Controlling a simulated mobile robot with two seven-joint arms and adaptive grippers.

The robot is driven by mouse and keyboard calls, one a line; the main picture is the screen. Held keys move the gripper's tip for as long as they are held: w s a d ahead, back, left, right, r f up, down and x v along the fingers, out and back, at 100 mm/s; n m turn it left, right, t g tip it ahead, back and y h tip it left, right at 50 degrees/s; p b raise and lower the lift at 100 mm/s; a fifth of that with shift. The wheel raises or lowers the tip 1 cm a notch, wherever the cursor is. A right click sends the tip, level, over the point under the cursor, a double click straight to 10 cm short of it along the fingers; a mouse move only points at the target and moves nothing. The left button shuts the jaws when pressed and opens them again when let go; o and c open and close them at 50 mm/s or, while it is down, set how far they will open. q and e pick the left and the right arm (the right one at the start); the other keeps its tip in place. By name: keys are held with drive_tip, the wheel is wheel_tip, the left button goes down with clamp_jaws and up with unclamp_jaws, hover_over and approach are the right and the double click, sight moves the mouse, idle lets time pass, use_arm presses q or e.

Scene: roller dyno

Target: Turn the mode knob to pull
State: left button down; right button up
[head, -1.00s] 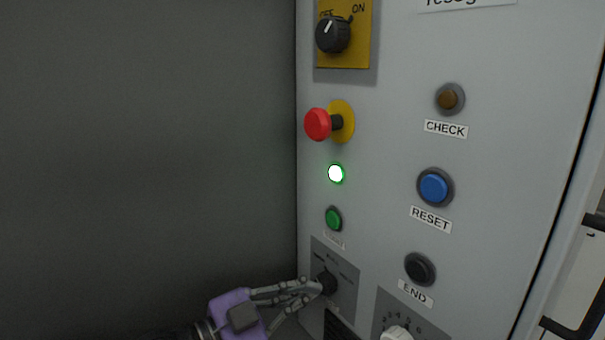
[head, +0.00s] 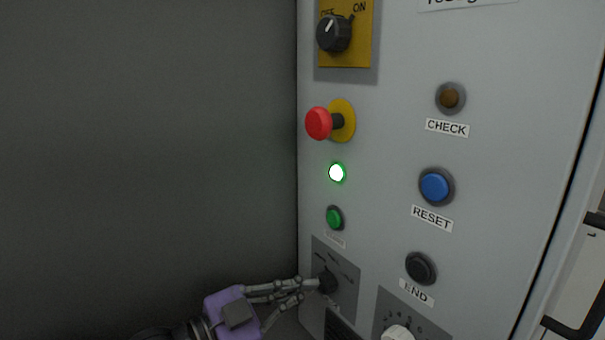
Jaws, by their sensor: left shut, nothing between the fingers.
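The mode knob (head: 328,281) is a small dark knob on a grey plate (head: 349,285) low on the cabinet's left side. The labels on the plate are too small and blurred to read, so I cannot tell which mode it points to. My left gripper (head: 314,287) comes in from the lower left, with its fingertips at the knob's left side. Its fingers are shut with nothing between them. Whether they touch the knob is not clear. My right gripper is not in view.
Above the plate are a green button (head: 335,217), a lit lamp (head: 337,173), a red emergency stop (head: 319,123) and a yellow-plated switch (head: 334,33). To the right are a blue RESET button (head: 436,186), a black END button (head: 420,268) and a white knob (head: 397,332).

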use_arm(q)
drive_tip(key=v, duration=0.5)
drive_tip(key=shift+s+a+p, duration=0.25)
drive_tip(key=shift+a+p, duration=0.1)
